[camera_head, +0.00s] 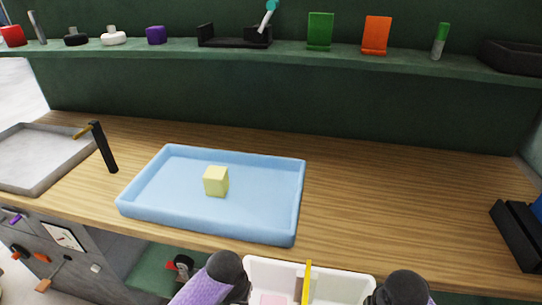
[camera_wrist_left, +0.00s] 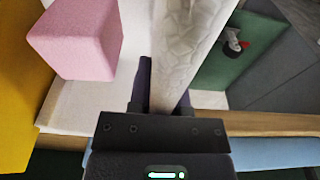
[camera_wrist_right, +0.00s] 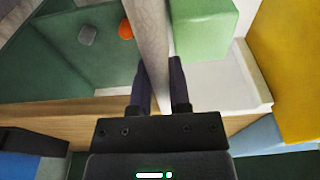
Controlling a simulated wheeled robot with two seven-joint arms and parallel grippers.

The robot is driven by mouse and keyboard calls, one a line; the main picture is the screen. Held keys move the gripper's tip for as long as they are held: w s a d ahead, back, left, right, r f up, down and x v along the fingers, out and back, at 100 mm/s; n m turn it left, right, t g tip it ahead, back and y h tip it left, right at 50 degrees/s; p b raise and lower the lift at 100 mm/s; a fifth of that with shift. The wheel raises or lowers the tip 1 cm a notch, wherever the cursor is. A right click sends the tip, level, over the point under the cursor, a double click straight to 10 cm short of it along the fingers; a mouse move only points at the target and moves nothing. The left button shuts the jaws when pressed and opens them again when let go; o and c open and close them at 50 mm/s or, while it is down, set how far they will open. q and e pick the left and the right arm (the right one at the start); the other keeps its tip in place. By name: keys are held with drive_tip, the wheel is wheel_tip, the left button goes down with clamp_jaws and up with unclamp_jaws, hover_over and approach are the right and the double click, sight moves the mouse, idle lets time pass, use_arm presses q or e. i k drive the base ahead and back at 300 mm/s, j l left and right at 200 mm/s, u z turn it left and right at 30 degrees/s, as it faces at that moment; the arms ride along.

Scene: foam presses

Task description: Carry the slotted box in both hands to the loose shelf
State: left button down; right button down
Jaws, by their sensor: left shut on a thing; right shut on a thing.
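The slotted box (camera_head: 345,287) is white with an upright yellow divider (camera_head: 307,283) across it. It is at the bottom of the head view, in front of the workbench edge and cut off below. My left gripper (camera_head: 243,287) is shut on its left end wall (camera_wrist_left: 180,45). My right gripper (camera_head: 374,291) is shut on its right end wall (camera_wrist_right: 150,40). A pink block (camera_wrist_left: 75,45) lies in the left compartment and a green block (camera_wrist_right: 205,28) in the right one. I cannot tell which thing is the loose shelf.
A blue tray (camera_head: 150,206) holding a yellow cube (camera_head: 216,181) stands on the wooden bench (camera_head: 400,200). A green shelf (camera_head: 280,52) runs behind. The bench's right-centre is clear.

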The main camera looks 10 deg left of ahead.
sight(28, 157)
drive_tip(key=k+j, duration=0.1)
drive_tip(key=j, duration=2.7)
drive_tip(key=k+j, duration=0.15)
drive_tip(key=j, duration=1.25)
drive_tip(key=k+j, duration=0.1)
drive_tip(key=j, duration=1.3)
